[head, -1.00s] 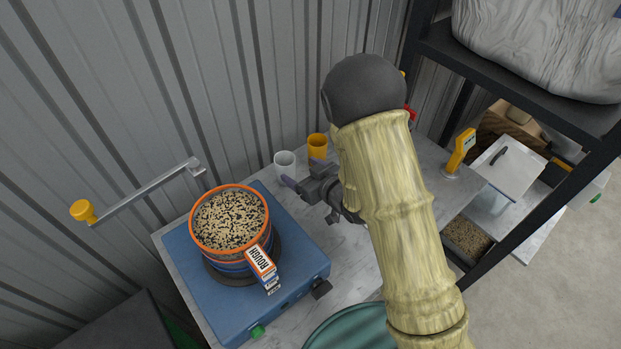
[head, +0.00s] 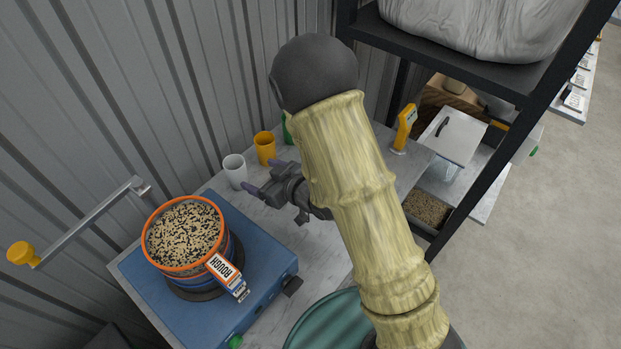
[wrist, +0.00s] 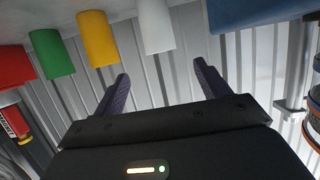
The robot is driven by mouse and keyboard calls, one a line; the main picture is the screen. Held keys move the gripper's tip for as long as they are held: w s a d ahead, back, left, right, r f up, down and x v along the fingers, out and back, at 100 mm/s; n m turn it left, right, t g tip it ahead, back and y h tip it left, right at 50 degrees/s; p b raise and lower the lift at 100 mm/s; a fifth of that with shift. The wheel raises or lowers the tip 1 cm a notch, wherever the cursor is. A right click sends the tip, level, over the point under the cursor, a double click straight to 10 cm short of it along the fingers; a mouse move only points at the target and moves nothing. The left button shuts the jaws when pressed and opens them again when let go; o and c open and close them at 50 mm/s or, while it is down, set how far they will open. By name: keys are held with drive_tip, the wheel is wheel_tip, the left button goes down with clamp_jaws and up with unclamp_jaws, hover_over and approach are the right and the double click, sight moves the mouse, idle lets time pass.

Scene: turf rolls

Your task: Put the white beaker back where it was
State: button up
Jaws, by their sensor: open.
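The white beaker (head: 235,171) stands upright on the grey bench by the corrugated wall, left of the yellow beaker (head: 265,147). It also shows in the wrist view (wrist: 155,26), whose picture is upside down, hanging from the top edge. My gripper (head: 263,178) is open and empty, just right of and in front of the white beaker in the head view. In the wrist view its two fingers (wrist: 162,82) are spread, with only wall between them. The fingers look apart from the beaker.
A blue shaker (head: 215,270) with a grain-filled orange-rimmed sieve (head: 185,235) stands left. A green beaker (head: 288,128) stands beyond the yellow one; a red one (wrist: 14,66) shows in the wrist view. A crank arm (head: 95,220) juts out left. A dark shelf frame (head: 480,150) stands right.

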drive_tip(key=shift+d, duration=0.1)
drive_tip(key=d+r+m+h, duration=0.3)
drive_tip(key=d+m+h, duration=0.35)
drive_tip(key=d, duration=0.85)
drive_tip(key=s+d+r+m+g+h, duration=0.3)
drive_tip(key=s+d+g, duration=0.3)
drive_tip(key=s+d, duration=0.3)
drive_tip(key=s+r+h, duration=0.1)
drive_tip(key=s, duration=0.3)
drive_tip(key=shift+d, duration=0.35)
